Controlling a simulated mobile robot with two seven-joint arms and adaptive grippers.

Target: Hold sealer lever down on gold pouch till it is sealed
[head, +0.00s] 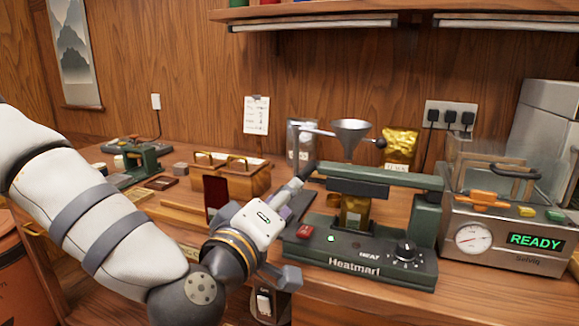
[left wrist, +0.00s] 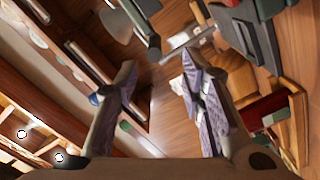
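The heat sealer (head: 355,262), a dark green machine marked "Heatmart", stands on the bench with a small green light lit. Its green lever (head: 385,176) runs roughly level above the base. A gold pouch (head: 354,212) shows under the lever, partly hidden by it. Another gold pouch (head: 400,147) stands behind, near the wall. My left gripper (head: 291,192) is just left of the lever's free end. In the left wrist view my left gripper (left wrist: 158,92) has its fingers apart with nothing seen between them. I cannot tell whether it touches the lever. My right gripper is not in view.
A metal funnel (head: 350,128) stands behind the sealer. A steel machine (head: 500,240) reading "READY" stands close on the right. A wooden box (head: 230,180) and a small green press (head: 140,160) are further left. My left forearm covers the bench's front left.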

